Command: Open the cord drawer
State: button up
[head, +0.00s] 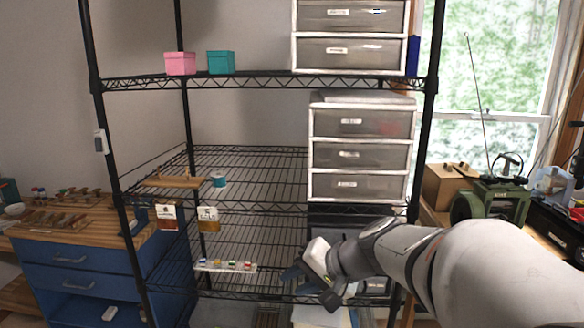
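Grey drawers with white frames and small labels stand in stacks on the black wire rack; the labels are too small to read, so I cannot tell which is the cord drawer. The middle stack has a top drawer (381,122), a middle drawer (380,155) and a bottom drawer (379,186), all shut. An upper stack (372,54) also looks shut. A lower unit (374,286) is mostly hidden behind my arm. My gripper (309,282) is in front of the lower shelf, below and left of the middle stack, apart from its drawers. Its finger opening is unclear.
The rack (252,205) has black posts and shelf edges. Pink (180,64) and teal (221,62) boxes sit on its upper shelf. A blue cabinet (75,282) stands left; a green machine (493,201) stands right by the window. The wire shelf left of the middle stack is mostly clear.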

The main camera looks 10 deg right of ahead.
jog(key=w+d+r+m+t, duration=0.4)
jog(key=w+d+r, duration=0.2)
jog(key=w, duration=0.1)
jog(key=m+t+h+p, duration=0.2)
jog(key=m+t+h, duration=0.3)
jog(key=m+t, duration=0.2)
send_near(362, 169)
jog(key=w, duration=0.2)
jog(key=w+p, duration=0.1)
jog(key=w, duration=0.1)
jog(key=w+p, duration=0.1)
jog(key=w, duration=0.2)
jog(key=shift+a, duration=0.3)
jog(key=shift+w+a+f+p, duration=0.1)
jog(key=shift+w+p, duration=0.25)
jog(key=shift+w, duration=0.4)
jog(key=shift+c, duration=0.3)
grip_shut()
